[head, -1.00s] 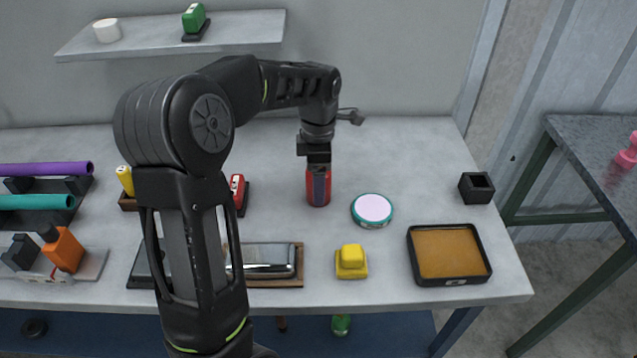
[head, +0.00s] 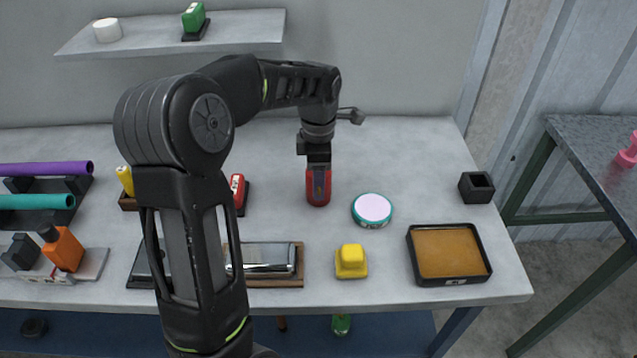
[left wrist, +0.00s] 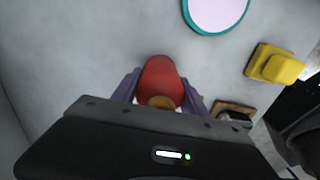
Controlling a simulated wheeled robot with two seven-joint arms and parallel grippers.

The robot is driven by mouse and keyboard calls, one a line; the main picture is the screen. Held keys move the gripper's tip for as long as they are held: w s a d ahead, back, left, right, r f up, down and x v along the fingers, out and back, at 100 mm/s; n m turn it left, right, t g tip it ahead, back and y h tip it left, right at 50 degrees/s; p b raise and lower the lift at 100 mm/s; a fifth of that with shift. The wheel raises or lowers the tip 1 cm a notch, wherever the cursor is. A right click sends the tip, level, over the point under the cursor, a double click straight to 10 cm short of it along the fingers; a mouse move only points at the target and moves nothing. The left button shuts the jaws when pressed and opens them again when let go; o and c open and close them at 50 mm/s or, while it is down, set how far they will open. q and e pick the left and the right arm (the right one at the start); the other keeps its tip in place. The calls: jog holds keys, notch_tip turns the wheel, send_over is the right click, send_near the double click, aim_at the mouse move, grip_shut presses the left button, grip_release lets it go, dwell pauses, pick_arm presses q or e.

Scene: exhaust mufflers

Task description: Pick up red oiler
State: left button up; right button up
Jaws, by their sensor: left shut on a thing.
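The red oiler (head: 318,196) stands upright on the grey workbench, just left of the round teal-rimmed disc. My left gripper (head: 318,180) points down over it from above and is shut on it; its fingers cover part of the upper body. In the left wrist view the oiler's red body (left wrist: 161,76) lies between the two purple-grey fingers (left wrist: 160,90), with a yellowish top part near the palm. The oiler's base looks to be on or very close to the bench; I cannot tell which. My right gripper is not in view.
A teal-rimmed disc (head: 372,209) lies close to the right. A yellow block (head: 351,262) and a black tray with an orange-brown inside (head: 410,262) are nearer the front. A small red item (head: 238,188) stands left. A shelf (head: 250,28) hangs behind. Bare bench lies behind the oiler.

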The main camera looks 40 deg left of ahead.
pick_arm(q)
jog(key=c, duration=0.4)
jog(key=shift+r, duration=0.1)
notch_tip(320, 180, up, 10)
jog(key=shift+f, duration=0.1)
dwell(0.4)
dwell(0.4)
